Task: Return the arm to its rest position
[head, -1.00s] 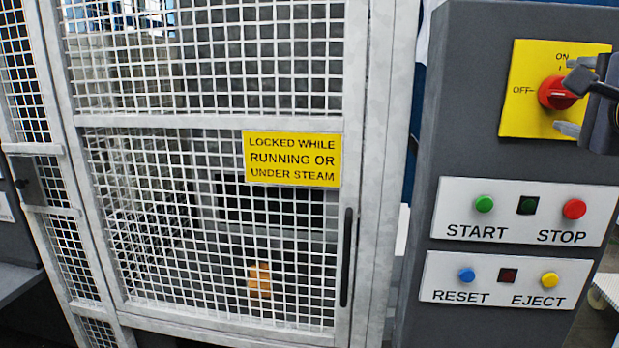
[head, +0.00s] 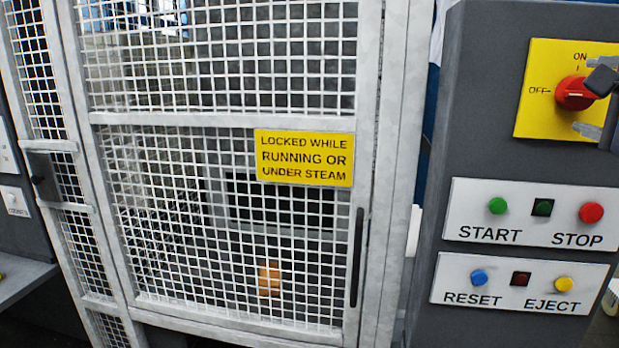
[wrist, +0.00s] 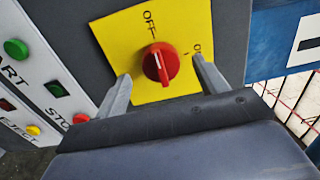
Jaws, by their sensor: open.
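The red rotary switch (head: 575,93) sits on a yellow plate (head: 533,118) at the upper right of the dark control panel in the head view. In the wrist view the red switch (wrist: 161,64) has a pale line that runs towards the OFF mark. My gripper (head: 592,98) is cut off by the right edge of the head view. In the wrist view my gripper (wrist: 161,68) is open, with one finger to each side of the switch. Nothing is held, and I see no finger touching the switch.
Below are START (head: 498,206), STOP (head: 591,212), RESET (head: 479,278) and EJECT (head: 564,284) buttons. A closed mesh guard door (head: 368,200) with a yellow warning sign (head: 304,157) stands to the left. An orange piece (head: 269,279) shows behind the mesh.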

